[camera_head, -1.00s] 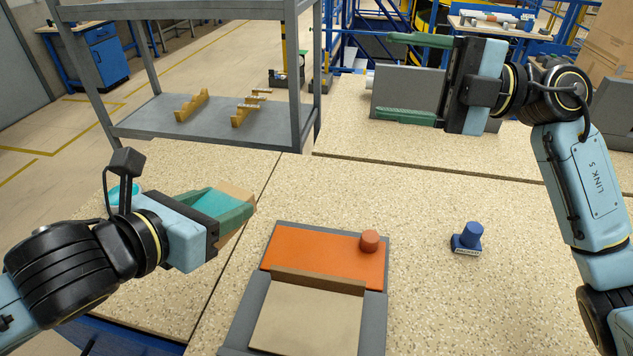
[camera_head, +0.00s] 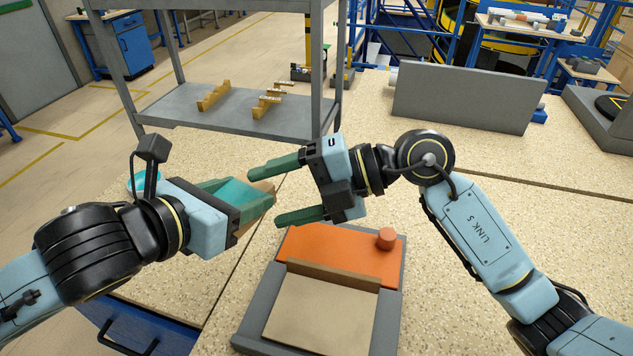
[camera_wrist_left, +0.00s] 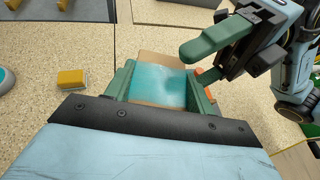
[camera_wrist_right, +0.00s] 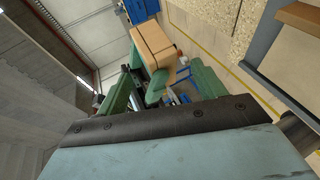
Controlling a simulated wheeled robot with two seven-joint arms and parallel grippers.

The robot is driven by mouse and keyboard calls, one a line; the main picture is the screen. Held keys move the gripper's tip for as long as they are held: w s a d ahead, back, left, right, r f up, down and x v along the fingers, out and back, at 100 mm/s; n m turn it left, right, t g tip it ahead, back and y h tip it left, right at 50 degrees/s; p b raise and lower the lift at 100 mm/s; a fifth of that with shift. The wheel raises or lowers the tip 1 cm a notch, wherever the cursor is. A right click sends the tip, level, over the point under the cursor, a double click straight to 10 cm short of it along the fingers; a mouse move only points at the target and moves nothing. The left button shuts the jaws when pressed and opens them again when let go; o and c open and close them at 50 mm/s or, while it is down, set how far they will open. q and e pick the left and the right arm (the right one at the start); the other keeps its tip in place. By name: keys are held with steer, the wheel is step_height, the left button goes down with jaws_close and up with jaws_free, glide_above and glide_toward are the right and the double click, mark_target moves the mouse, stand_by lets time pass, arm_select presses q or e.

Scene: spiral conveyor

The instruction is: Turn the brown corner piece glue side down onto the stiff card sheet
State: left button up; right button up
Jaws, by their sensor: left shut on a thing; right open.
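The brown corner piece (camera_head: 264,187) is held in my left gripper (camera_head: 240,203), which is shut on it. Its teal glue face (camera_wrist_left: 160,88) faces the left wrist camera, and a bare brown strip (camera_wrist_left: 162,61) shows beyond it. My right gripper (camera_head: 265,196) is open, its two green fingers pointing left towards the piece's free end. The piece also shows in the right wrist view (camera_wrist_right: 153,45), close to the right fingers; I cannot tell whether they touch it. The stiff card sheet (camera_head: 320,317) lies tan and flat in a grey fixture (camera_head: 251,318), below both grippers.
An orange plate (camera_head: 322,246) with a round knob (camera_head: 386,238) and a brown bar (camera_head: 333,275) lie behind the card. A yellow block (camera_wrist_left: 70,79) lies on the speckled table. A grey shelf (camera_head: 235,112) and an upright grey panel (camera_head: 462,95) stand behind.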

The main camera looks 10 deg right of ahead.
steer(key=shift+x, duration=2.05)
steer(key=c, duration=1)
arm_select(q)
steer(key=o, duration=0.9)
steer(key=shift+o, duration=1.4)
arm_select(e)
steer(key=c, duration=0.4)
arm_select(q)
steer(key=shift+o, duration=1.4)
